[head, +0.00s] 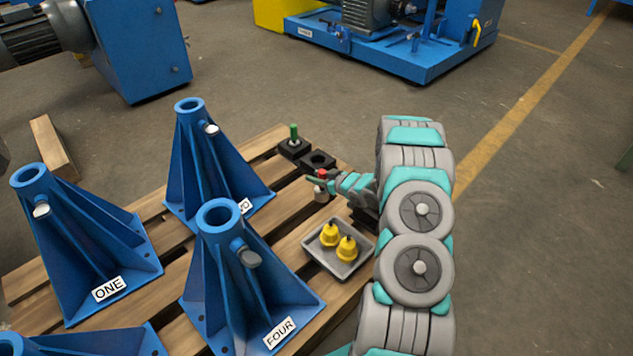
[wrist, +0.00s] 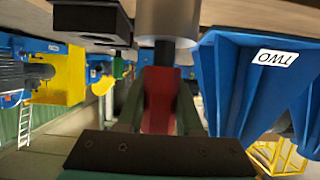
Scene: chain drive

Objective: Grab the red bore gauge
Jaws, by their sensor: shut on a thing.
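The red bore gauge has a red handle (head: 322,173) and a silver cylinder (head: 321,193) below it, just above or at the pallet's right part. My gripper (head: 318,181) is shut on the red handle from the right. In the wrist view, which looks upside down, the red handle (wrist: 160,100) sits between my two green fingers (wrist: 161,85). A dark stem (wrist: 165,53) joins it to the silver cylinder (wrist: 168,20). I cannot tell whether the cylinder touches the pallet.
A black block with an empty hole (head: 319,160) and one holding a green-handled gauge (head: 294,147) stand behind. A grey tray (head: 316,250) with two yellow pieces lies in front. Blue stands, including FOUR (head: 240,275) and ONE (head: 80,240), fill the left.

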